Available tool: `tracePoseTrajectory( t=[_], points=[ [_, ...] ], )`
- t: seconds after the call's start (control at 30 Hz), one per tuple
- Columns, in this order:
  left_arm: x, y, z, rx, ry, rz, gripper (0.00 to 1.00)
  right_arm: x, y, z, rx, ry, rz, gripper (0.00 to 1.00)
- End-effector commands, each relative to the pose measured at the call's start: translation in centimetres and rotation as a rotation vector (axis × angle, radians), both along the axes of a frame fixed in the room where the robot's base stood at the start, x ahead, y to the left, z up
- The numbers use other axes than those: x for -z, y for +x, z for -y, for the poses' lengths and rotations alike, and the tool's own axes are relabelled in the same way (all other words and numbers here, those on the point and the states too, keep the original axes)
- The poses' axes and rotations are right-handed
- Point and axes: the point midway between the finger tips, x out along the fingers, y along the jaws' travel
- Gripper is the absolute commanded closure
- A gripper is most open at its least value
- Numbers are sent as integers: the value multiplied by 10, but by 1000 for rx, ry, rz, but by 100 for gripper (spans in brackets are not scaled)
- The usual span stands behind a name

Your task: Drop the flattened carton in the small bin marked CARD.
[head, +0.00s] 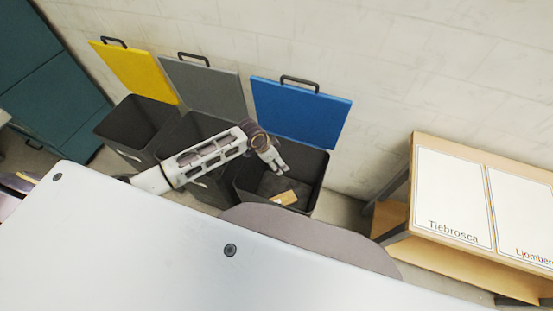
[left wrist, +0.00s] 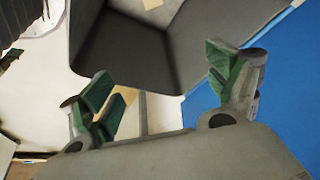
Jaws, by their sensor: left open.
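A small tan flat piece (head: 285,198), which looks like the flattened carton, lies low inside the dark bin (head: 317,178) with the raised blue lid (head: 300,110). A tan patch (left wrist: 152,4) also shows at the top edge of the left wrist view, inside the bin. My left gripper (head: 274,164) is over this bin, above and apart from the tan piece. In the left wrist view its green-padded fingers (left wrist: 160,82) are spread with nothing between them. No CARD marking is readable. My right gripper is not in view.
Bins with a raised grey lid (head: 205,85) and a raised yellow lid (head: 137,68) stand to the left. A wooden table (head: 415,145) with white labelled panels is at right. Teal cabinets (head: 45,80) are at far left. A pale wall is behind.

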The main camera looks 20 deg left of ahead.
Motion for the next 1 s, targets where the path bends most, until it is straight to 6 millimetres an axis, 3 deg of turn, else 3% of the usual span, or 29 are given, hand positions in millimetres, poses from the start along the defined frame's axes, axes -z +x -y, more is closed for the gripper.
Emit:
tracePoseTrajectory(
  t=[0.37, 1.0],
  points=[
    [-26, -7, -8, 0, 1, 2, 11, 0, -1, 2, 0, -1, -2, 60],
    [-96, -27, -30, -1, 1, 1, 11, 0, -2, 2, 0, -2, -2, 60]
  ],
)
